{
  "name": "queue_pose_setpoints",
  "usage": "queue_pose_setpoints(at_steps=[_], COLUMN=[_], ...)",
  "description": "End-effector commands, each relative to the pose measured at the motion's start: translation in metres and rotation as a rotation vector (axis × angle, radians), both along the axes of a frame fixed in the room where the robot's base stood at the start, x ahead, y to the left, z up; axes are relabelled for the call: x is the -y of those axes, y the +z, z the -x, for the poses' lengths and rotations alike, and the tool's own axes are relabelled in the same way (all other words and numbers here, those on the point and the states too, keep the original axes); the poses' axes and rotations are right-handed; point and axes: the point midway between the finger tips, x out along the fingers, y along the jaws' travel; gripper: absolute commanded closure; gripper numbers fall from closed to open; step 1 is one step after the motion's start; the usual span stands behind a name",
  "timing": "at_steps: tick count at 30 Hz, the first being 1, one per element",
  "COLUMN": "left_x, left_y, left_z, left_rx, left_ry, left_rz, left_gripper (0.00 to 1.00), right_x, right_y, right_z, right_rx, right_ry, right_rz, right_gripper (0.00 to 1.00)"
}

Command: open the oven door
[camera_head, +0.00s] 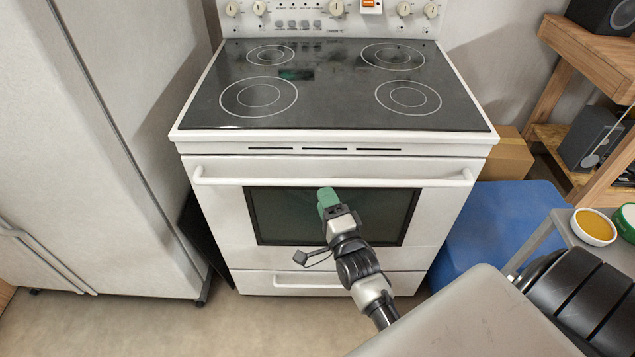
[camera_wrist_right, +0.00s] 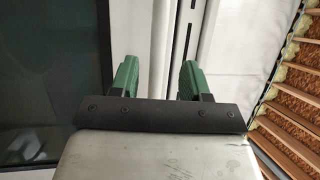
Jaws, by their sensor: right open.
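The white oven (camera_head: 215,225) faces me with its door shut, a dark window (camera_head: 270,215) in its middle. The white bar handle (camera_head: 420,182) runs across the door's top. My right gripper (camera_head: 328,195), green-tipped, is in front of the door, at or just below the handle's middle in the picture. In the right wrist view, the two green fingers (camera_wrist_right: 163,82) are apart, with the white door front behind them and the dark window (camera_wrist_right: 50,70) at left. My left gripper is out of view.
A white fridge (camera_head: 100,130) stands to the left. A blue box (camera_head: 490,225), a cardboard box (camera_head: 507,155) and a wooden shelf (camera_head: 590,50) are at the right. A yellow-filled bowl (camera_head: 594,227) is at the right edge. Floor (camera_head: 130,320) shows free at lower left.

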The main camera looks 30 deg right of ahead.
Motion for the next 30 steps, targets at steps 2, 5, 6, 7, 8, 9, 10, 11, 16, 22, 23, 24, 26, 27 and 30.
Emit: queue_pose_setpoints(at_steps=[2,5,6,7,8,9,10,11,16,22,23,24,26,27,30], left_x=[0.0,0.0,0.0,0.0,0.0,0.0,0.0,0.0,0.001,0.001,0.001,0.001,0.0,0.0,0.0], left_y=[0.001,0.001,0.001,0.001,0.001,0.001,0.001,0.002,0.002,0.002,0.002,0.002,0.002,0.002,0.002], left_z=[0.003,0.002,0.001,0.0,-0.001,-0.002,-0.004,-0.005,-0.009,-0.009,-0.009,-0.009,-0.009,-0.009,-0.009], left_rx=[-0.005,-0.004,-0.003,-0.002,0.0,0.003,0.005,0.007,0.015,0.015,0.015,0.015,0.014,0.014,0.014], left_ry=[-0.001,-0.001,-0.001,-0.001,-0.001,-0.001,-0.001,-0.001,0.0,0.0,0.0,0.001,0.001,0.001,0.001], left_rz=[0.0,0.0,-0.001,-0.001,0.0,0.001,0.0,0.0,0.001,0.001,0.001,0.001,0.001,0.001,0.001], left_gripper=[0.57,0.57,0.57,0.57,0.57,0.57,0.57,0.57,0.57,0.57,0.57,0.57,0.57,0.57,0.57], right_x=[0.003,0.005,0.006,0.006,0.007,0.007,0.008,0.008,0.008,0.008,0.008,0.008,0.008,0.008,0.008], right_y=[0.004,0.007,0.007,0.008,0.008,0.009,0.009,0.009,0.01,0.009,0.009,0.009,0.01,0.01,0.009], right_z=[-0.017,-0.032,-0.038,-0.041,-0.044,-0.048,-0.049,-0.051,-0.055,-0.055,-0.054,-0.054,-0.054,-0.054,-0.054], right_rx=[0.002,0.001,0.0,0.0,0.0,-0.001,-0.002,-0.002,-0.003,-0.003,-0.003,-0.003,-0.003,-0.003,-0.003], right_ry=[0.0,0.0,0.0,0.0,0.0,0.0,0.0,-0.001,0.0,0.0,0.0,0.0,0.0,0.0,0.0], right_rz=[-0.001,0.001,0.0,0.0,0.0,0.001,0.001,0.002,0.002,0.002,0.002,0.002,0.002,0.002,0.002], right_gripper=[0.54,0.54,0.54,0.54,0.54,0.54,0.54,0.54,0.54,0.58,0.63,0.69,0.78,0.84,1.0])
